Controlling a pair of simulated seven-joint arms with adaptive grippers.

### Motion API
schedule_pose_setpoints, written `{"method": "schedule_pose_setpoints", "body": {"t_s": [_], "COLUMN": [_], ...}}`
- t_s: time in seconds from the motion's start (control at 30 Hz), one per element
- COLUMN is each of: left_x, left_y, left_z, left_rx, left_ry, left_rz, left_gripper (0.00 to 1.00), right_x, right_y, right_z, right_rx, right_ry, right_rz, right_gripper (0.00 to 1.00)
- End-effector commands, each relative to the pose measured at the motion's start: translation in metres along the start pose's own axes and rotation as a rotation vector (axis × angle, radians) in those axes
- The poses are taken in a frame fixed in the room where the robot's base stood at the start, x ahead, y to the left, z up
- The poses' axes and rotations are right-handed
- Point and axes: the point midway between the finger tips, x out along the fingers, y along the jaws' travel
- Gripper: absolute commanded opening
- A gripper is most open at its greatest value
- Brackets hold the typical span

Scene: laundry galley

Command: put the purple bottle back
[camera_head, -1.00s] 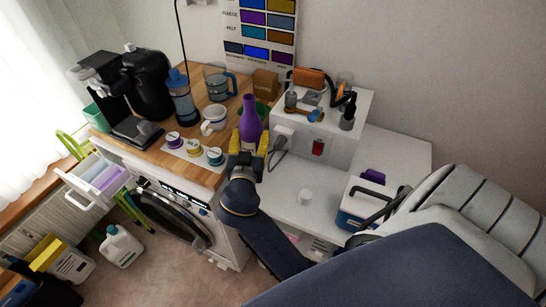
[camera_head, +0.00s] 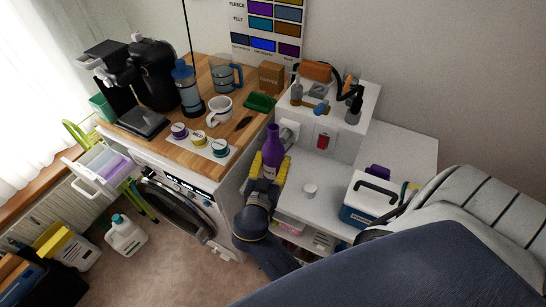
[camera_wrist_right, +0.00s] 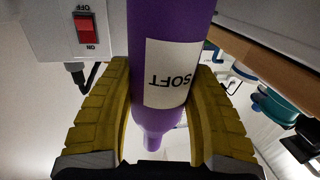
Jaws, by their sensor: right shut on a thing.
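My right gripper (camera_head: 268,172) has its yellow fingers shut on the purple bottle (camera_head: 272,150). The bottle is roughly upright, neck up, beside the right edge of the wooden counter and in front of the white box with the red switch. I cannot tell whether its base touches anything. In the right wrist view the bottle (camera_wrist_right: 165,35) stands between the two curved fingers (camera_wrist_right: 160,110), and its white label reads SOFT, upside down in that view. The fingers hide part of the bottle in the head view. My left gripper is not in view.
The wooden counter (camera_head: 217,101) holds a white mug (camera_head: 220,109), a green tray (camera_head: 260,102), several small jars and a coffee machine. The white box (camera_head: 344,128) carries tools.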

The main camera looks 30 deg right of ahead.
Motion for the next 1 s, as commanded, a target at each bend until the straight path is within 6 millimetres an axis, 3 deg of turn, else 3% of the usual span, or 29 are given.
{"method": "schedule_pose_setpoints", "body": {"t_s": [0.43,0.47,0.5,0.6,0.9,1.0], "left_x": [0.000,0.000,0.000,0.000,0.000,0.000], "left_y": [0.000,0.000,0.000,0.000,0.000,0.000], "left_z": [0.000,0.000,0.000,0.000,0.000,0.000], "left_rx": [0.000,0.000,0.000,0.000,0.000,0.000], "left_ry": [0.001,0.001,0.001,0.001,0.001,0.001], "left_rz": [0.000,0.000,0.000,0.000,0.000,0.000], "left_gripper": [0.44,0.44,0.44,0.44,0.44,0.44], "right_x": [0.000,0.000,0.000,0.000,0.000,-0.010], "right_y": [0.000,0.000,0.000,0.000,0.000,0.000], "right_z": [0.004,0.003,0.003,0.003,0.000,0.001], "right_rx": [-0.002,-0.001,-0.001,-0.001,0.001,0.000], "right_ry": [0.000,0.000,0.000,0.000,0.001,-0.003], "right_rz": [0.001,0.001,0.001,0.000,-0.001,-0.001], "right_gripper": [0.08,0.60,0.65,0.76,0.76,0.76]}}
